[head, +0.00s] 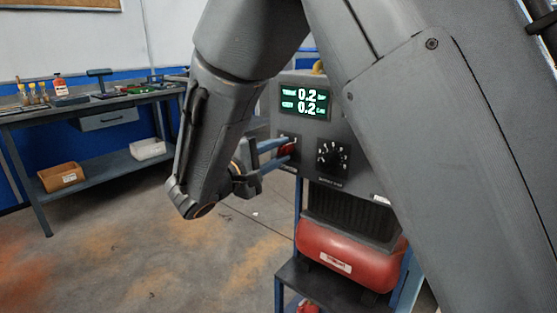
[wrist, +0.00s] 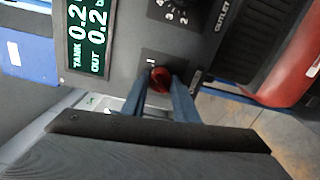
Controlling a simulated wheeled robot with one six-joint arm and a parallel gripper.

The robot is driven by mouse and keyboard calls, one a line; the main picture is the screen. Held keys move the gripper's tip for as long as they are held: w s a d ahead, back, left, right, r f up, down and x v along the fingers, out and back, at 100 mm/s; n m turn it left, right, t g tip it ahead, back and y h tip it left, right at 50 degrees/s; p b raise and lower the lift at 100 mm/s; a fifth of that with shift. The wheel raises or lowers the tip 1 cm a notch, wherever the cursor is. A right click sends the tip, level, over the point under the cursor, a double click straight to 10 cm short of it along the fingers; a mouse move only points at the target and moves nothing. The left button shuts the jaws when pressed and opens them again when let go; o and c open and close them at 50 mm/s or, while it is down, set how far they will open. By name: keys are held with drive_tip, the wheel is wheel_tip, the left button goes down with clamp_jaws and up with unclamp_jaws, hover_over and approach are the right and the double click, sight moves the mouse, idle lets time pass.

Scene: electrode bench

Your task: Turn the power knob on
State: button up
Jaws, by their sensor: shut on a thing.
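The power knob (wrist: 159,80) is red and sits on the dark front panel (wrist: 127,72) of a compressor unit. Part of the knob is hidden by the fingers. A small white mark shows beside it, on the panel. The lit display (head: 304,102) reads 0.2 on both lines, labelled TANK and OUT in the wrist view.
A black numbered dial (head: 331,157) is right of the red knob. A red tank (head: 350,254) sits below on a blue-legged stand. A workbench (head: 95,101) with bottles and tools stands at the left wall. Open floor lies between.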

drive_tip(key=shift+m+b, duration=0.5)
drive_tip(key=shift+m, duration=0.1)
drive_tip(key=o, duration=1.1)
drive_tip(key=shift+c, duration=0.2)
drive_tip(key=v, duration=0.7)
drive_tip(key=shift+s+a+p, duration=0.3)
drive_tip(key=shift+d, duration=0.1)
